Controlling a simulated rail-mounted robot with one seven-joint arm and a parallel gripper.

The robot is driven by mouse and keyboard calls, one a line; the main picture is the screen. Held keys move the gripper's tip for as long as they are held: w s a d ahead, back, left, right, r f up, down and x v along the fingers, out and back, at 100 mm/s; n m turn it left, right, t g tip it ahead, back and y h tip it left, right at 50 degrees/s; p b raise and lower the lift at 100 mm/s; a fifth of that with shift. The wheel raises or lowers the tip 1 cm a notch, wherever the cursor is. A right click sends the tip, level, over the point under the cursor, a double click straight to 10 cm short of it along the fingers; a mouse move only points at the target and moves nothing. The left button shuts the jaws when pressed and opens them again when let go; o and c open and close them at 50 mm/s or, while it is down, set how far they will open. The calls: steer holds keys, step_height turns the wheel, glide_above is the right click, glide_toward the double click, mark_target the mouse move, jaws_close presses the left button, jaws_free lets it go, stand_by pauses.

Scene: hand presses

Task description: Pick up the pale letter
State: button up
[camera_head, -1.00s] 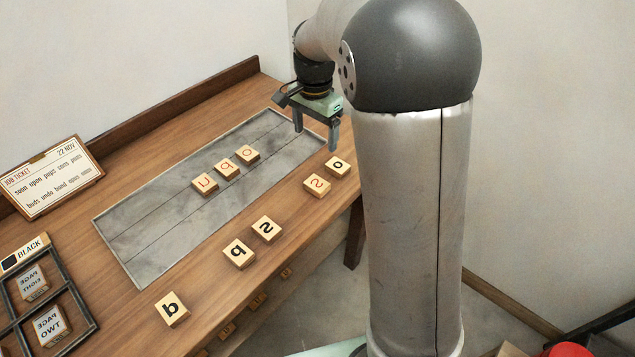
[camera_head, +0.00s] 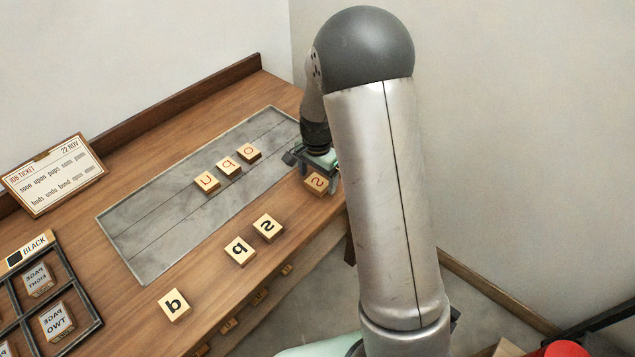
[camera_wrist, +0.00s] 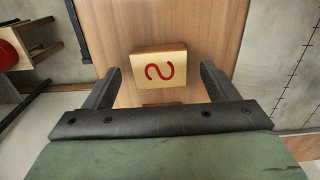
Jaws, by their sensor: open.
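My gripper (camera_head: 318,160) is open at the right end of the bench. A pale wooden block with a red S-shaped letter (camera_head: 316,182) lies just in front of it. In the wrist view the same block (camera_wrist: 158,70) lies between and just beyond the two spread fingers, with no finger seen touching it. Other pale blocks lie on the bench: red-lettered ones on the slab, and a black s (camera_head: 267,227), a black q (camera_head: 239,250) and a black d (camera_head: 174,304) along the front. No single block looks clearly paler than the rest.
A grey stone slab (camera_head: 150,230) is set into the wooden bench. A job ticket (camera_head: 55,175) stands at the back left. A dark divided frame (camera_head: 85,310) holds page blocks at the left. The bench's front edge is close to the blocks.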

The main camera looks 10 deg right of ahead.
steer(key=shift+f, duration=0.45)
steer(key=shift+c, duration=0.3)
steer(key=c, duration=1)
steer(key=shift+r, duration=0.1)
